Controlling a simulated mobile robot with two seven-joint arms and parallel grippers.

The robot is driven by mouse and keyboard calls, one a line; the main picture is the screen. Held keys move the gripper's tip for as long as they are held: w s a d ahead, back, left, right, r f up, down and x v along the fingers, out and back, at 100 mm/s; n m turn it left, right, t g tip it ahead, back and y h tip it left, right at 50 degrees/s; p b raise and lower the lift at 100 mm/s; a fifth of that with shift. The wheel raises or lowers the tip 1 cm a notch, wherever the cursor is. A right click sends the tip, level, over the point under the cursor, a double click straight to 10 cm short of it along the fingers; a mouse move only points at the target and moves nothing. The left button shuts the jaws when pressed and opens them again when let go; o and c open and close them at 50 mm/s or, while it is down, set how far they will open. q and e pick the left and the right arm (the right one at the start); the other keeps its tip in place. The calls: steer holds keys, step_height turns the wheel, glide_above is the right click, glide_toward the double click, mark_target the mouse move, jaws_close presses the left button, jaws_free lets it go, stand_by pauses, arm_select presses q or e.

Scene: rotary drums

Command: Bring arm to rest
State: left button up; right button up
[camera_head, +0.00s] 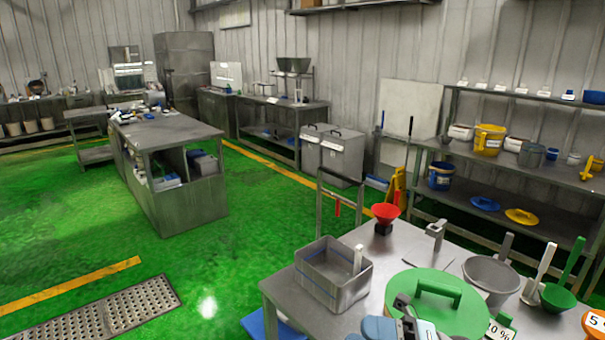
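A blue-grey and black part, seemingly of my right arm and gripper (402,318), shows at the bottom edge, in front of the green lidded drum (436,298). Most of it is cut off by the frame, and its fingers cannot be made out. I cannot tell whether it touches the lid or holds anything. My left gripper is not in view.
A shelf rack (480,160) stands behind. Open green floor (90,235) lies to the left.

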steer(key=d+f+m+t+h+p, duration=0.25)
steer(key=f+m+t+h, duration=0.45)
steer(key=m, duration=0.6)
steer(key=d+f+m+t+h+p, duration=0.1)
steer(key=d+f+m+t+h, duration=0.4)
steer(key=m+t, duration=0.6)
steer(key=s+d+f+m+g+h, duration=0.1)
steer(key=s+f+m+g+h, duration=0.2)
steer(key=f, duration=0.5)
steer(key=s+d+f+m+g+h+p, duration=0.1)
steer(key=s+f+m+g+h, duration=0.2)
steer(key=s+f+m+g, duration=0.2)
steer(key=s+f+m, duration=0.2)
steer(key=s+f, duration=0.1)
steer(key=s, duration=0.1)
steer(key=shift+s+d+f+m+g+h, duration=0.25)
steer(key=shift+s+d+m+g+h, duration=0.05)
steer(key=shift+s+d, duration=0.1)
